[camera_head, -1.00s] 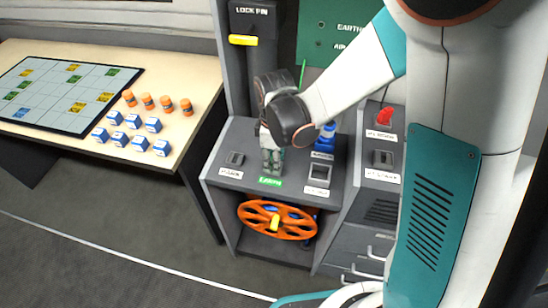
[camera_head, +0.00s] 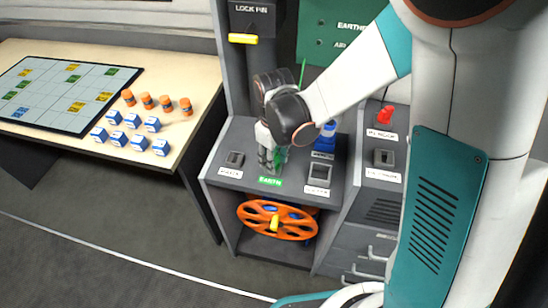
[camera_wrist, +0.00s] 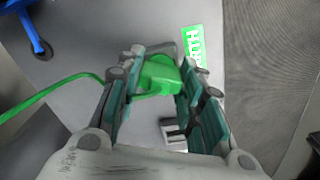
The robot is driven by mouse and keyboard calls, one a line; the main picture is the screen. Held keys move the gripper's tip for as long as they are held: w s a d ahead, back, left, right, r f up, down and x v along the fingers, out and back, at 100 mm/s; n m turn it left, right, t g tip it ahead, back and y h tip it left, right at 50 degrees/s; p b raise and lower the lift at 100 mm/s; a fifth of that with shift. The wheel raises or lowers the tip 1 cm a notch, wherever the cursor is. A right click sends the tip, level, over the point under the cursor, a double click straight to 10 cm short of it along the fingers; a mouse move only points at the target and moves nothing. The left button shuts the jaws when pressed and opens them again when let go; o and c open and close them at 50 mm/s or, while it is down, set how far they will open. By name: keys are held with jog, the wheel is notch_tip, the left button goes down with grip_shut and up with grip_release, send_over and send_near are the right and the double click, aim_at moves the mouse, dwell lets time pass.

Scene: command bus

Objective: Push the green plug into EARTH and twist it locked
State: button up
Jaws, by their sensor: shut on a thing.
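My gripper (camera_head: 268,160) points down over the grey console, just behind the green EARTH label (camera_head: 270,182). In the wrist view its fingers (camera_wrist: 158,82) are shut on the green plug (camera_wrist: 162,73), one on each side. A bit of the plug (camera_head: 281,158) shows beside the fingers in the head view. A green cable (camera_wrist: 50,92) runs from the plug to the left. The plug is at the EARTH socket, beside the label (camera_wrist: 193,46). The fingers and plug hide most of the socket, so I cannot tell how deep the plug sits or whether it is locked.
Other console sockets lie left (camera_head: 234,159) and right (camera_head: 320,173). An orange reel (camera_head: 277,220) sits below. A table (camera_head: 185,80) with blue boxes and orange jars stands left.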

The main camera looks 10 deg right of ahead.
jog(key=shift+m, duration=1.3)
jog(key=shift+m, duration=1)
jog(key=o, duration=1.1)
jog(key=shift+o, duration=0.2)
jog(key=shift+r, duration=3.75)
